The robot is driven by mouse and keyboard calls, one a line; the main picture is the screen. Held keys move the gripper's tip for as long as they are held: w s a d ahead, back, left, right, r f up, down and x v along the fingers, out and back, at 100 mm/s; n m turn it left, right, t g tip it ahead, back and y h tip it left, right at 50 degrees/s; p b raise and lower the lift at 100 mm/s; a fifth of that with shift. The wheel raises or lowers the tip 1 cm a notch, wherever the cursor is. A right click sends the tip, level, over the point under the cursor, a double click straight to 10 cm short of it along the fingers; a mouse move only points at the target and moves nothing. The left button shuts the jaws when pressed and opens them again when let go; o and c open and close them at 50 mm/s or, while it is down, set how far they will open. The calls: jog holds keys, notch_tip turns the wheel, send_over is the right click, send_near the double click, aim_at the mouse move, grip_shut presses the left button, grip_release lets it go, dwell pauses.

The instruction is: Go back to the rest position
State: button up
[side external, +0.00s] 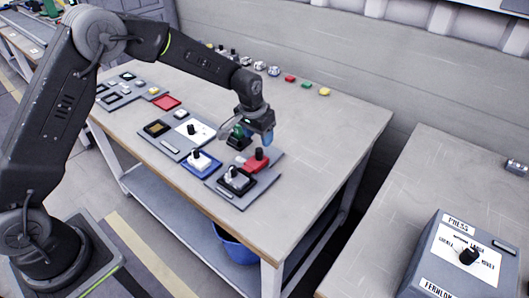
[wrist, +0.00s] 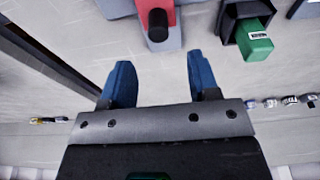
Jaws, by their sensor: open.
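My gripper (side external: 268,136) hangs over the right part of the workbench (side external: 335,135), above its top. In the wrist view its two blue fingers (wrist: 160,84) are spread wide with nothing between them. A red block with a black knob (side external: 258,160) sits on a grey plate just below my gripper; it also shows at the top of the wrist view (wrist: 157,22). A green block (side external: 238,131) in a black holder stands beside my gripper, partly hidden by it in the side view; the wrist view shows it at upper right (wrist: 256,40).
Several small parts (side external: 260,66) line the back edge. A control box (side external: 462,262) stands on the right table. The bench's right end is clear.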

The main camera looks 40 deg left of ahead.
jog(key=shift+r, duration=0.1)
jog(key=s+a+r+t, duration=0.1)
jog(key=s+r+t, duration=0.1)
jog(key=s+r, duration=1.5)
jog(key=s, duration=0.6)
jog(key=s+a+r+t, duration=0.1)
jog(key=s+r, duration=0.1)
jog(key=s, duration=0.7)
jog(key=shift+s+r, duration=0.25)
